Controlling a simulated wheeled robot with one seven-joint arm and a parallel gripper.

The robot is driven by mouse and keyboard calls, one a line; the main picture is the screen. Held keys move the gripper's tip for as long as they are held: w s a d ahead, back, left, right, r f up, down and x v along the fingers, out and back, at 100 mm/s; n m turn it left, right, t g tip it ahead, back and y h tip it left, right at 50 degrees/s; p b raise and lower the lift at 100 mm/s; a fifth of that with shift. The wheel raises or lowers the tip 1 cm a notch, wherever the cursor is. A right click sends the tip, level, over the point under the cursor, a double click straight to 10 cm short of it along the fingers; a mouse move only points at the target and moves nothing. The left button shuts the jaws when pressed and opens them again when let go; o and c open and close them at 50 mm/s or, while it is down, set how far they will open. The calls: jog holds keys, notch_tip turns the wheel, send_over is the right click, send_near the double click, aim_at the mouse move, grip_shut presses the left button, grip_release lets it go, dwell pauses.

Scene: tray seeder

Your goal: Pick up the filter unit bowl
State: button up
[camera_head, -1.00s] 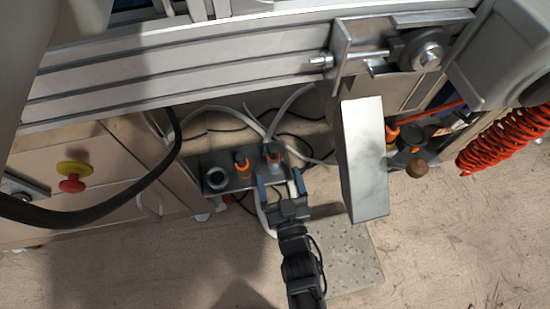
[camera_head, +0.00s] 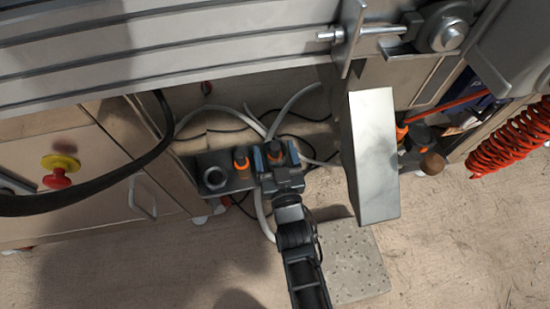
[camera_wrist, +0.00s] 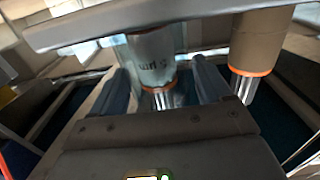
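The filter unit (camera_head: 228,183) is a dark block low under the machine frame, with a round dark port at its left and two orange-ringed parts. My gripper (camera_head: 274,158) is at its right end, its blue fingers on either side of the right orange-ringed part. In the wrist view, a grey cup with lettering, which looks like the filter unit bowl (camera_wrist: 153,58), hangs from a flat plate between the fingers of my gripper (camera_wrist: 165,88). The fingers are apart, with a small gap on the right side. A brown cup with an orange ring (camera_wrist: 258,45) hangs to the right, outside the fingers.
A grey metal box (camera_head: 372,160) stands close to the right of my arm. White hoses and black cables (camera_head: 270,122) run behind the filter unit. A red emergency button (camera_head: 57,179) is at left, a red coiled hose (camera_head: 515,135) at right. The floor in front is mostly clear.

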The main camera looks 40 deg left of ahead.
jog(key=c, duration=0.9)
notch_tip(320, 180, up, 10)
jog(key=p, duration=0.6)
